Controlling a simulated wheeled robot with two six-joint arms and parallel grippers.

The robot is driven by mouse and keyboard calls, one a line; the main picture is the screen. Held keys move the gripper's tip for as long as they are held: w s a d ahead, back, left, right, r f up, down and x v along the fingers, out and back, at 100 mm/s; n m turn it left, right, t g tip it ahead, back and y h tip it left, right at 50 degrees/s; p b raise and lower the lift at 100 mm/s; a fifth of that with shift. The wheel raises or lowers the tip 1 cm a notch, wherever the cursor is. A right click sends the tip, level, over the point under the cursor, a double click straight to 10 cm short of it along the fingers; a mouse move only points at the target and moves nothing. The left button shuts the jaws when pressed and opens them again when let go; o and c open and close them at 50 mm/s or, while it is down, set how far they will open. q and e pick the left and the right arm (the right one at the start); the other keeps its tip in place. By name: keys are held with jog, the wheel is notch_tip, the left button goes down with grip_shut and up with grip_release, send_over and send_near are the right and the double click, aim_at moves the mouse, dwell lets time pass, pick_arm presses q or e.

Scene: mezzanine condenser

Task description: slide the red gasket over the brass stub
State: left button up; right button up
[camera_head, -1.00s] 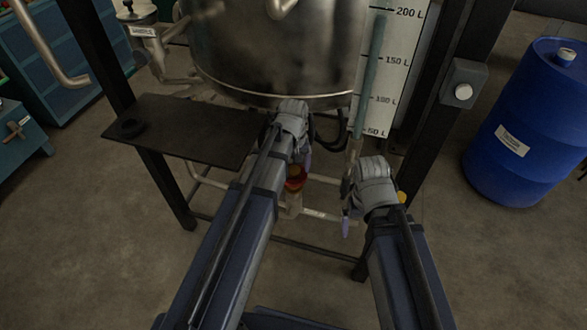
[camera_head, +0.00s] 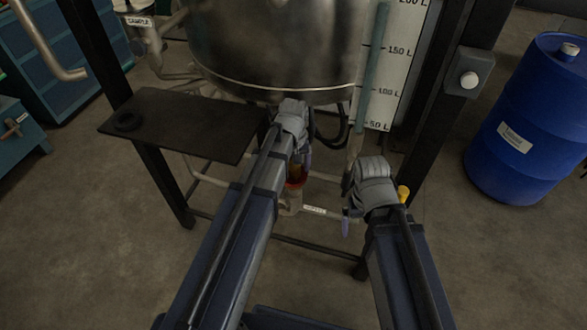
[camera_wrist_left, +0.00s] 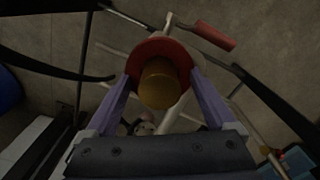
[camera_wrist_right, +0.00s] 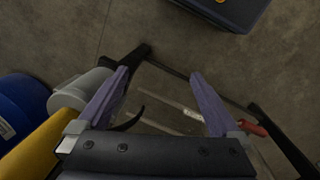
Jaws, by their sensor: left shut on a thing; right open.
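The red gasket (camera_wrist_left: 141,57) is between the purple fingers of my left gripper (camera_wrist_left: 162,80). The brass stub (camera_wrist_left: 159,84) shows inside the gasket's outline in the left wrist view, its round end towards the camera. In the head view, the gasket (camera_head: 297,184) sits low on the brass stub (camera_head: 295,171), just above a pale pipe, and my left gripper (camera_head: 305,164) partly covers them. The ring looks to be around the stub; whether it rests at the bottom I cannot tell. My right gripper (camera_head: 346,222) is open and empty, off to the right; its spread fingers show in the right wrist view (camera_wrist_right: 162,80).
A steel tank (camera_head: 275,50) hangs just above my left gripper. A level gauge board (camera_head: 390,70) and frame post stand behind. A blue drum (camera_head: 520,120) stands at right. A red-handled lever (camera_wrist_left: 214,35) is near the stub.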

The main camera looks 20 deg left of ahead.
pick_arm(q)
jog(key=shift+f+b, duration=0.9)
jog(key=shift+f, duration=0.1)
jog(key=o, duration=1)
jog(key=shift+r, duration=0.1)
jog(key=shift+r, duration=0.1)
notch_tip(320, 180, up, 8)
jog(key=p, duration=0.8)
jog(key=shift+f, duration=0.35)
